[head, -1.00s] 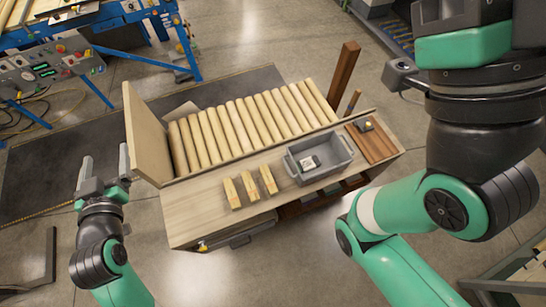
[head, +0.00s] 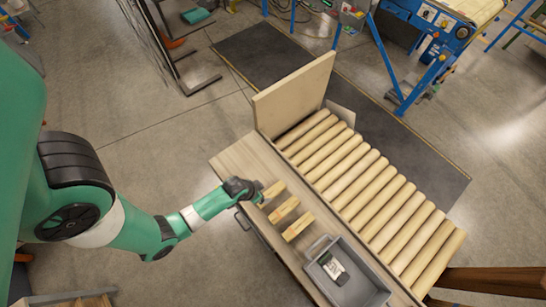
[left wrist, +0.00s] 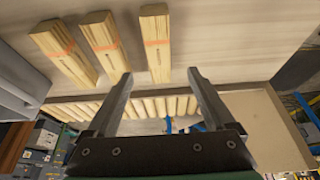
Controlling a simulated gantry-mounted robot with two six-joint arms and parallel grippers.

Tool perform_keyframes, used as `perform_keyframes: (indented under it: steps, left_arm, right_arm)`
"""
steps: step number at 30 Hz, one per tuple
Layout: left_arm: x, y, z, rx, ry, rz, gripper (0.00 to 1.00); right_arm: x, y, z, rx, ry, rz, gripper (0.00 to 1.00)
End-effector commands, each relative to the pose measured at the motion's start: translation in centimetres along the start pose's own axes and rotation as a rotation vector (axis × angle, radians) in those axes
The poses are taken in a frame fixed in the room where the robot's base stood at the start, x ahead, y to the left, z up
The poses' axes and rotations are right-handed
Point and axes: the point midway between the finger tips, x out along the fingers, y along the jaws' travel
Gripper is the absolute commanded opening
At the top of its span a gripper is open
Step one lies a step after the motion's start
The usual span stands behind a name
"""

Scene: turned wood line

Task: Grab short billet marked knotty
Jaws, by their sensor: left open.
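Three short wooden billets lie side by side on the bench top: an upper one (head: 273,192), a middle one (head: 284,209) and a lower one (head: 298,226). Each has an orange-red band in the left wrist view; any wording is too small to read, so I cannot tell which is knotty. My left gripper (head: 257,194) is at the upper billet, the one farthest from the grey bin. In the left wrist view my open left gripper (left wrist: 160,73) has that billet (left wrist: 155,45) ahead, roughly in line with the finger gap. My right gripper is out of view.
A grey bin (head: 322,278) holding a small labelled item (head: 334,268) stands beside the lower billet. Long round rods (head: 360,185) lie in a row behind the billets. An upright wooden panel (head: 293,95) closes the rack's far end. Bare bench top (head: 240,160) lies above the billets.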

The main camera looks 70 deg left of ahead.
Motion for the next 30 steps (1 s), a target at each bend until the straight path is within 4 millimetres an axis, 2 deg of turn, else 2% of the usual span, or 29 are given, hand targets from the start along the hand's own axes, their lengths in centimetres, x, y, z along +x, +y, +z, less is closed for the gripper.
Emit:
perform_keyframes:
  steps: [1, 7, 14, 17, 22, 30]
  left_arm:
    - [1.6, 0.0, 0.3, 0.0, 0.001, 0.0, 0.88]
    - [5.3, 0.0, 0.2, 0.001, 0.003, 0.0, 0.88]
    - [5.9, 0.0, 0.0, 0.001, 0.002, 0.0, 0.88]
    - [7.7, 0.1, 0.2, 0.001, 0.001, 0.0, 0.88]
    - [10.3, 0.1, 0.1, 0.001, 0.001, 0.0, 0.88]
    - [10.6, 0.1, 0.0, 0.001, 0.002, 0.0, 0.88]
  right_arm:
    - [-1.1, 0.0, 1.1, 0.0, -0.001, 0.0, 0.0]
    - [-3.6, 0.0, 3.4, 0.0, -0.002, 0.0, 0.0]
    - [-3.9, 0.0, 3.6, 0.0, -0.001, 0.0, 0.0]
    - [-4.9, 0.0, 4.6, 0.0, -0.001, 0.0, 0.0]
    - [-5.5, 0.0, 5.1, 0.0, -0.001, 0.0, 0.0]
    - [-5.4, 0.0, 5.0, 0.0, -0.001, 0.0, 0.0]
